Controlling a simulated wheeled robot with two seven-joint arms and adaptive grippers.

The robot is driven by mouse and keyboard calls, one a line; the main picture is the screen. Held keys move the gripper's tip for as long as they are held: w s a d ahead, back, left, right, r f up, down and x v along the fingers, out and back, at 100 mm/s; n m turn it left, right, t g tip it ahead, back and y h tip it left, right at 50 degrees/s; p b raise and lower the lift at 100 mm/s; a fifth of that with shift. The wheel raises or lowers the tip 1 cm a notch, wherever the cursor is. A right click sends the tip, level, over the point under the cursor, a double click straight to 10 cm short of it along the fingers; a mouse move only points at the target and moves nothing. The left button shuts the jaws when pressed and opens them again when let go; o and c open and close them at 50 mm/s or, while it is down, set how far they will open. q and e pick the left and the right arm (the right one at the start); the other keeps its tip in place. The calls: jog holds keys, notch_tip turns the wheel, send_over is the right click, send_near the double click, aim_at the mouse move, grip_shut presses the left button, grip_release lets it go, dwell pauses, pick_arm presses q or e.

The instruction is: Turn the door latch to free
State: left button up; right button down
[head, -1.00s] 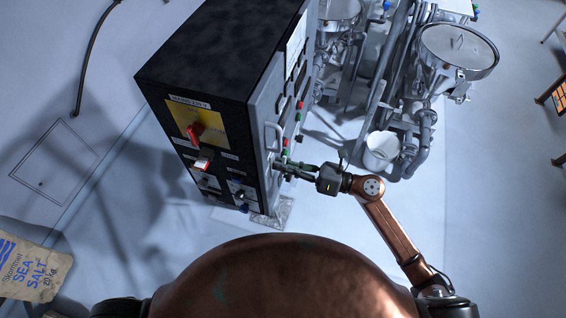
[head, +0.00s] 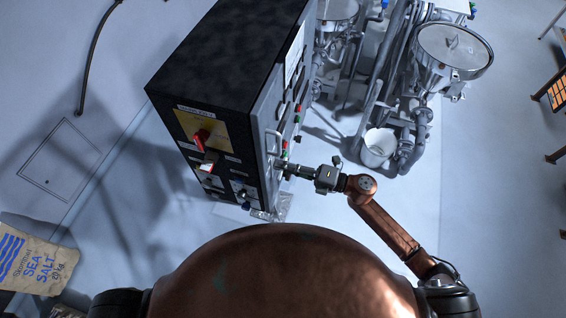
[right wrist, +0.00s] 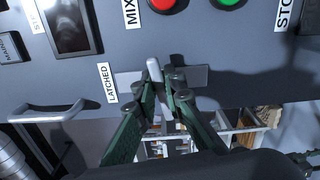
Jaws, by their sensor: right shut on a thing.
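The door latch (right wrist: 154,70) is a pale rounded lever on a grey plate on the cabinet door. It points up in the right wrist view, beside a LATCHED label (right wrist: 107,83). My right gripper (right wrist: 162,88) is shut on the lever, with its green fingers on either side of it. In the head view my right gripper (head: 284,168) reaches the grey door (head: 266,110) of the tall black cabinet (head: 222,60). The fingers hide the lower part of the lever. The latch is too small to make out in the head view. My left gripper is not in view.
A door handle (right wrist: 45,114), a red button (right wrist: 165,3) and a green button (right wrist: 229,2) are near the latch. A hopper (head: 455,50) with pipes and a white bucket (head: 378,148) stand right of the cabinet. A salt sack (head: 38,262) lies at lower left.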

jog(key=shift+m+p, duration=0.55)
jog(key=shift+m, duration=0.45)
jog(key=c, duration=2)
grip_release()
jog(key=shift+d+f, duration=0.1)
jog(key=shift+d, duration=0.05)
jog(key=v, duration=1.2)
